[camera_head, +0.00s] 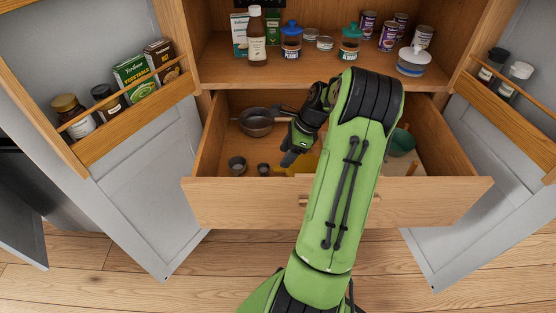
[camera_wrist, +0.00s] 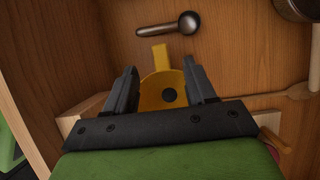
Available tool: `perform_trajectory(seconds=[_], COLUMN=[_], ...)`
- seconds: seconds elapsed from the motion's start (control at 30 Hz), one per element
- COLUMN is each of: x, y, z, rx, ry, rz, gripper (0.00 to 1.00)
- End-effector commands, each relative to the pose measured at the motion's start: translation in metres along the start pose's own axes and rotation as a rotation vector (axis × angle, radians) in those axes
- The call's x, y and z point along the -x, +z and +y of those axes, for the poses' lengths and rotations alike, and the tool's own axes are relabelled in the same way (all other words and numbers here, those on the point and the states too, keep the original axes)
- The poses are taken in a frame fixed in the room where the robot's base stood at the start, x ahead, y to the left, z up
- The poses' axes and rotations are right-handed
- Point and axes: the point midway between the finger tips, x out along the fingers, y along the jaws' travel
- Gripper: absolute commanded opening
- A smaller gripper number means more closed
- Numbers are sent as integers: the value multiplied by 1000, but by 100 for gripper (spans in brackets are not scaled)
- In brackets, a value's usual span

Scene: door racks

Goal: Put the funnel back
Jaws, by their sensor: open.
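The yellow funnel (camera_wrist: 160,97) lies in the open drawer (camera_head: 240,203), with its round dark hole and a tab showing in the wrist view. In the head view part of the yellow funnel (camera_head: 303,162) shows beside my arm, which hides the rest. My gripper (camera_wrist: 161,70) is open, with one finger on each side of the funnel in the wrist view. In the head view my gripper (camera_head: 290,158) reaches down into the drawer. I cannot tell whether the fingers touch the funnel.
The drawer also holds a dark pan (camera_head: 257,122), small cups (camera_head: 237,165), a teal bowl (camera_head: 401,142), a metal scoop (camera_wrist: 168,29) and a wooden spoon (camera_wrist: 270,97). Above is a shelf (camera_head: 225,67) with jars and cans. Open doors with racks (camera_head: 135,117) flank both sides.

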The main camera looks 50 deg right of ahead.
Motion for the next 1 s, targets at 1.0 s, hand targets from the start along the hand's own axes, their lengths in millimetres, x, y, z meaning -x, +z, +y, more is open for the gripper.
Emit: perform_trajectory(seconds=[1.0], x=[117], y=[180], z=[301], rx=[2254], ry=[-60], rz=[400], gripper=[55])
